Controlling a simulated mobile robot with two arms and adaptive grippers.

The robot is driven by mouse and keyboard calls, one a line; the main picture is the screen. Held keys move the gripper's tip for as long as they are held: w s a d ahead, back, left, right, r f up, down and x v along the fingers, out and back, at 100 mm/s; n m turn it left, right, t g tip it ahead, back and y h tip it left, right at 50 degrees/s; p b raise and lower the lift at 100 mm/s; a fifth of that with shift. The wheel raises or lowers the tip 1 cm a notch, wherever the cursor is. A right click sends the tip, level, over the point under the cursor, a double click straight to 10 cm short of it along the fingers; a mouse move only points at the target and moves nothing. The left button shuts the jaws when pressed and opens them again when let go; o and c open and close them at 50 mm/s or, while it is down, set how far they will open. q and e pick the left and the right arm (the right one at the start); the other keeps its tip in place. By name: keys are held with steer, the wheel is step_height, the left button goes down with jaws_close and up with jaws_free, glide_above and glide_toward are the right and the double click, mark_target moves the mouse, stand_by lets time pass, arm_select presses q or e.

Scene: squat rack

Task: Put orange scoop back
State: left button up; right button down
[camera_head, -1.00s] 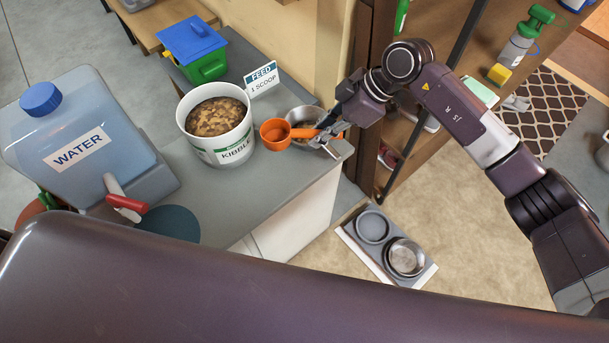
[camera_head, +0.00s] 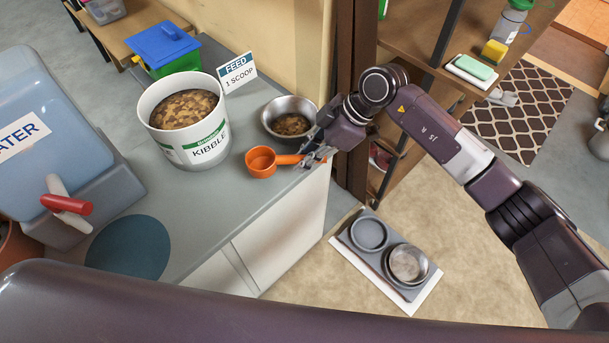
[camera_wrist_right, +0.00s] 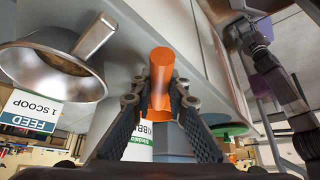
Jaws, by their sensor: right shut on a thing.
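The orange scoop (camera_head: 262,161) is over the grey counter, in front of the steel bowl and to the lower right of the kibble bucket (camera_head: 186,118). Its cup looks empty. I cannot tell whether it touches the counter. My right gripper (camera_head: 312,157) is shut on its handle, near the counter's front right edge. In the right wrist view the orange handle (camera_wrist_right: 161,75) sits between the two fingers (camera_wrist_right: 157,97). The white bucket is open and full of kibble. The steel bowl (camera_head: 290,118) holds a little kibble. My left gripper is not in view.
A feed sign (camera_head: 237,72) stands behind the bucket. The water container (camera_head: 60,130) with a red tap is at left. A round blue mat (camera_head: 128,247) lies on the counter. A tray with bowls (camera_head: 345,240) is on the floor. A wooden shelf (camera_head: 480,45) is at upper right.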

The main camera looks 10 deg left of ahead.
steer(key=shift+f+b, duration=2.05)
steer(key=shift+f, duration=0.15)
steer(key=shift+r, duration=0.1)
steer(key=c, duration=1.9)
jaws_free()
steer(key=v, duration=1.2)
